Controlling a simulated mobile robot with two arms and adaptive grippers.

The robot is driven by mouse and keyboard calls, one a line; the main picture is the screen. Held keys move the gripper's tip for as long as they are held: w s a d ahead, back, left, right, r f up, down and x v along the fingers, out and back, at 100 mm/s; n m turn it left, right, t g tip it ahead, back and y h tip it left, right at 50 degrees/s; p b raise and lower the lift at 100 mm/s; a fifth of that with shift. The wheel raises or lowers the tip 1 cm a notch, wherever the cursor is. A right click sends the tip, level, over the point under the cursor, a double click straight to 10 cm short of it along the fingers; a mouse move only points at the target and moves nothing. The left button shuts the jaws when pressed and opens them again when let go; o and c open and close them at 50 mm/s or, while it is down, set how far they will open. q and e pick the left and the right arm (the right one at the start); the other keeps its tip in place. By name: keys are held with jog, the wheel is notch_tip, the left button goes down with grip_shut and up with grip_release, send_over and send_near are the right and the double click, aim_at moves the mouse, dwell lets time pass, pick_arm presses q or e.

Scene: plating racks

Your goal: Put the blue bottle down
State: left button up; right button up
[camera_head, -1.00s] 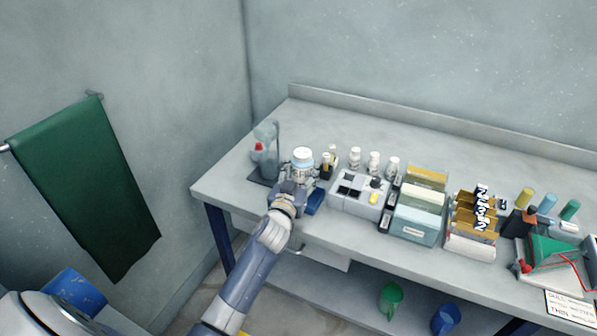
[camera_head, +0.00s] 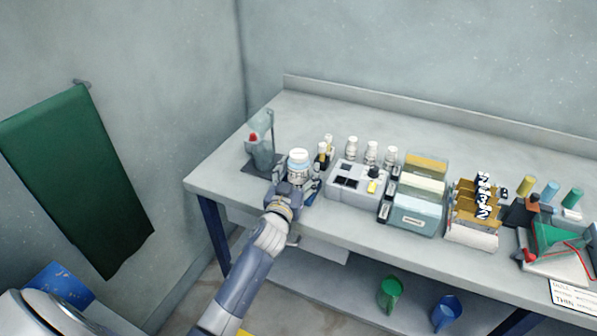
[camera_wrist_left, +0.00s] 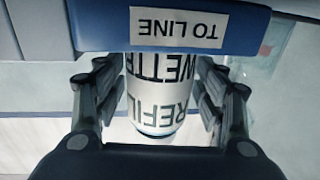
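In the left wrist view, which is upside down, the lettered bottle (camera_wrist_left: 155,95) lies between the two finger pads of the gripper (camera_wrist_left: 158,100). The pads appear to press its sides. A blue labelled strip (camera_wrist_left: 190,30) hides the bottle's lower end, so I cannot tell whether it touches down. My right gripper is not in view.
Small bottles (camera_head: 352,148) stand behind to the right. A grey block with wells (camera_head: 357,186) and card boxes (camera_head: 418,208) are to the right. The bench's back strip (camera_head: 380,115) is clear.

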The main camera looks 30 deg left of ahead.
pick_arm(q)
jog(key=shift+s+r, duration=0.15)
jog(key=shift+r, duration=0.1)
jog(key=s+d+p, duration=0.2)
jog(key=s+p, duration=0.1)
jog(key=s, duration=0.8)
jog(key=shift+s, duration=0.3)
jog(key=shift+d, duration=0.1)
jog(key=shift+f, duration=0.1)
